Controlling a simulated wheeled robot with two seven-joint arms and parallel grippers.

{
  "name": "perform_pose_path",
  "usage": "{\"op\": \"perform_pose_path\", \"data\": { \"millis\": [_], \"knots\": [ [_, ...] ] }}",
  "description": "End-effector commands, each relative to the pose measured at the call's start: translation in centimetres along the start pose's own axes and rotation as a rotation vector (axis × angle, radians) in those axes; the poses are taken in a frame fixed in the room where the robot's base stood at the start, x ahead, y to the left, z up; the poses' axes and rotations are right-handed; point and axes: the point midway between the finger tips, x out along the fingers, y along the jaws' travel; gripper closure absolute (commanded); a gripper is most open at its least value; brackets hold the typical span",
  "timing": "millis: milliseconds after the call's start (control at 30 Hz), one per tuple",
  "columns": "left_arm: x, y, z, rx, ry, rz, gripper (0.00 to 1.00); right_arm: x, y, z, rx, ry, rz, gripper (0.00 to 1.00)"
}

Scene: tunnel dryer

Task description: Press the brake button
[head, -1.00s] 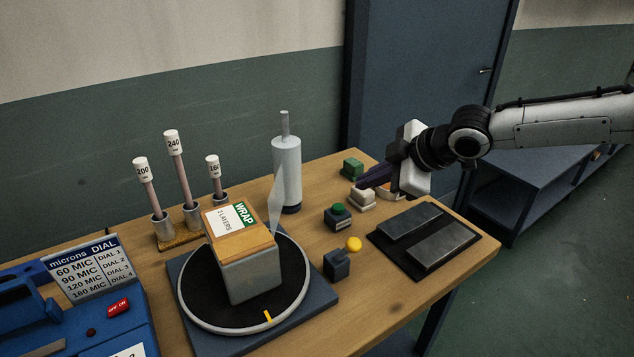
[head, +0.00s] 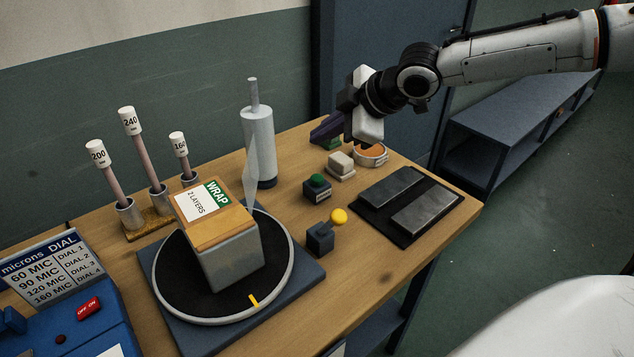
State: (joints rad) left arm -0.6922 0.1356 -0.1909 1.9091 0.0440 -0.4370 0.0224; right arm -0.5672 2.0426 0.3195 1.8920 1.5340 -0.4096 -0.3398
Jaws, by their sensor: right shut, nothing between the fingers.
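No button carries a readable brake label. A dark box with a green button (head: 317,184) stands on the table right of the turntable. In front of it is a dark box with a yellow knob (head: 338,216) on a lever. Behind it are a cream block (head: 341,165) and a green block (head: 337,145), the latter partly hidden by my fingers. My left gripper is not in view.
A wrapped box (head: 233,262) sits on the round turntable (head: 285,275). A grey cylinder (head: 258,145) stands behind it. A black pad with metal plates (head: 425,212) lies at the right. An orange-topped dish (head: 371,154) is behind it. Labelled rods (head: 130,122) stand at left.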

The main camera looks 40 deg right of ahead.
Motion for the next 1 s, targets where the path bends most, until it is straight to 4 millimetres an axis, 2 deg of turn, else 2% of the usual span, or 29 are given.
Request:
{"op": "perform_pose_path", "data": {
  "millis": [33,300,600,1000],
  "knots": [
    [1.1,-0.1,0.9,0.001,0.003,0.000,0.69,0.9,-0.7,0.7,0.000,0.000,0.000,1.00],
    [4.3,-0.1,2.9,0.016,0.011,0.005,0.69,3.7,-2.7,2.7,0.000,0.001,-0.001,1.00],
    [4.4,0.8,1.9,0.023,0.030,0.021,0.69,4.9,-3.6,3.6,0.000,0.000,0.000,1.00],
    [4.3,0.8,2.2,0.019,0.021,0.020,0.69,4.9,-3.6,3.6,0.000,0.000,0.000,1.00]
  ]
}}
